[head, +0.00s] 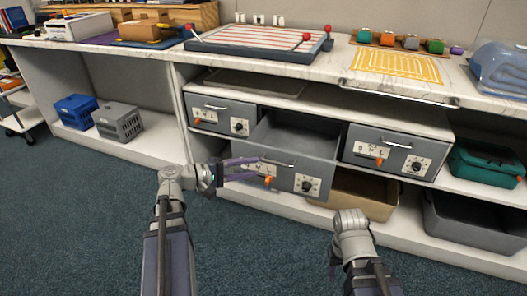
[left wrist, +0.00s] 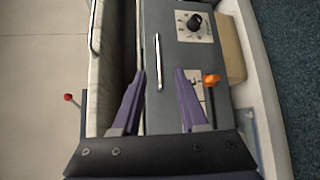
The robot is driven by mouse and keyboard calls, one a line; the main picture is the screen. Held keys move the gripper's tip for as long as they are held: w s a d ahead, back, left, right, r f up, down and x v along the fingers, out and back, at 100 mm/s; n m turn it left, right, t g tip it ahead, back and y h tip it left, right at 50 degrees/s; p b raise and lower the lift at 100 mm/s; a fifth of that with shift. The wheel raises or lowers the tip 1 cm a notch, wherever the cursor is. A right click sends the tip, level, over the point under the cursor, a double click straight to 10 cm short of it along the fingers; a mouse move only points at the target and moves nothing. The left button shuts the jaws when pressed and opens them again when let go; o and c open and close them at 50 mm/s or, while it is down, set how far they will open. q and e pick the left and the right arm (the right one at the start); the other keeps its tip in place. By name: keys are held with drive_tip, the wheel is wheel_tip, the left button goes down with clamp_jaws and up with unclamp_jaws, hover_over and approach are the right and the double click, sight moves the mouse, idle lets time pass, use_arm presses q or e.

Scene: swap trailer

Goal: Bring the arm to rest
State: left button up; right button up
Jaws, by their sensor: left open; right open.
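My left gripper (head: 240,169) is open, its two purple fingers pointing right in front of the pulled-out middle drawer (head: 317,180). In the left wrist view my left gripper (left wrist: 159,76) has its fingers apart, with the drawer's bar handle (left wrist: 158,62) between and beyond the tips. Nothing is seen held, and I cannot tell the exact gap to the handle. The drawer's orange lever (left wrist: 211,80) is close to the right-hand finger in that view. My right arm's wrist shows at the lower middle of the head view, but its gripper fingers are not visible.
The open drawer looks empty and juts out between two closed drawers, left (head: 222,114) and right (head: 390,150). A tan bin (head: 355,195) is below, and a grey bin (head: 475,222) at right. The carpet (head: 75,200) at left is clear.

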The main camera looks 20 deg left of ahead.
use_arm(q)
drive_tip(key=s+d+f+m+g+y+p, duration=0.3)
drive_tip(key=s+d+f+m+g+y, duration=0.35)
drive_tip(key=d, duration=0.35)
drive_tip(key=s+d+f+m+g+y+p, duration=0.2)
drive_tip(key=s+d+f+m+g+y, duration=0.4)
drive_tip(key=d, duration=0.4)
wheel_tip(320, 180, up, 37)
drive_tip(key=s+m+t+p, duration=0.1)
drive_tip(key=p, duration=3.7)
drive_tip(key=shift+y, duration=0.45)
drive_tip(key=shift+s+m, duration=0.1)
drive_tip(key=shift+m, duration=0.15)
